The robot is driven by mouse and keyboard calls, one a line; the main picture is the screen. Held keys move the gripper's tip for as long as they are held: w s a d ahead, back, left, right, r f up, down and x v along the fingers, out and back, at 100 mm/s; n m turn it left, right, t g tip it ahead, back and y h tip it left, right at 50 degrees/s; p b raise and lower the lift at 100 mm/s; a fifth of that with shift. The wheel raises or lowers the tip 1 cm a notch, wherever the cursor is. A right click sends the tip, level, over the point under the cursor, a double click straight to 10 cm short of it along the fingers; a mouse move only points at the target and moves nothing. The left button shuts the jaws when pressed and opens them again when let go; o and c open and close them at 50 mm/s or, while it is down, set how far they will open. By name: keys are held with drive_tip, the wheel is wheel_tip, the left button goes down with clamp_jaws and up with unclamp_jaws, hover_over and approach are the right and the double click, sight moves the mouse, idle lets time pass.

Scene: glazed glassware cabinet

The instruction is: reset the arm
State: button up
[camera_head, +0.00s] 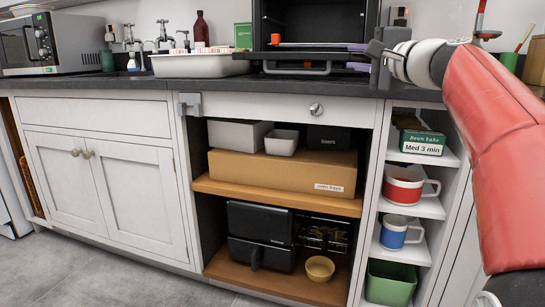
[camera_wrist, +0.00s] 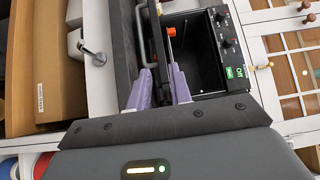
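My gripper (camera_head: 357,57) is at the right end of the lowered door of a black oven (camera_head: 315,22) on the counter. Its two purple fingers stand apart, one above the other in the head view. In the wrist view my gripper (camera_wrist: 161,88) shows the fingers spread, with no loose object held between them. The oven door (camera_head: 300,54) lies level with them; I cannot tell whether they touch it. The oven's dark inside (camera_wrist: 191,50) shows beyond the fingers. A small orange-red thing (camera_head: 275,38) is at the oven opening.
A white tray (camera_head: 200,66) stands left of the oven, with a microwave (camera_head: 42,43) farther left. Below the counter are a carton (camera_head: 282,172), a black appliance (camera_head: 260,237) and a tan bowl (camera_head: 320,268). Mugs (camera_head: 404,183) stand on the right shelves, close below my arm.

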drive_tip(key=s+a+f+n+g+h, duration=0.2)
drive_tip(key=s+a+f+n+g, duration=0.1)
drive_tip(key=s+f, duration=0.65)
drive_tip(key=s+a+f+n+g+h, duration=0.1)
drive_tip(key=s+a+f+n+g, duration=0.15)
drive_tip(key=s+f, duration=0.65)
drive_tip(key=s+d+f+n+g+h, duration=0.1)
drive_tip(key=s+f+n+g+h, duration=0.1)
drive_tip(key=s+f, duration=0.45)
drive_tip(key=s+d+f+n+g+h, duration=0.1)
drive_tip(key=s+f+n, duration=0.15)
drive_tip(key=f, duration=0.65)
drive_tip(key=s+d+f+n+g+h, duration=0.1)
drive_tip(key=s+f+n+g+h, duration=0.1)
drive_tip(key=s+f, duration=0.45)
wheel_tip(320, 180, up, 11)
drive_tip(key=w+p, duration=0.1)
drive_tip(key=p, duration=1.1)
drive_tip(key=shift+d+f, duration=0.2)
drive_tip(key=shift+d, duration=0.05)
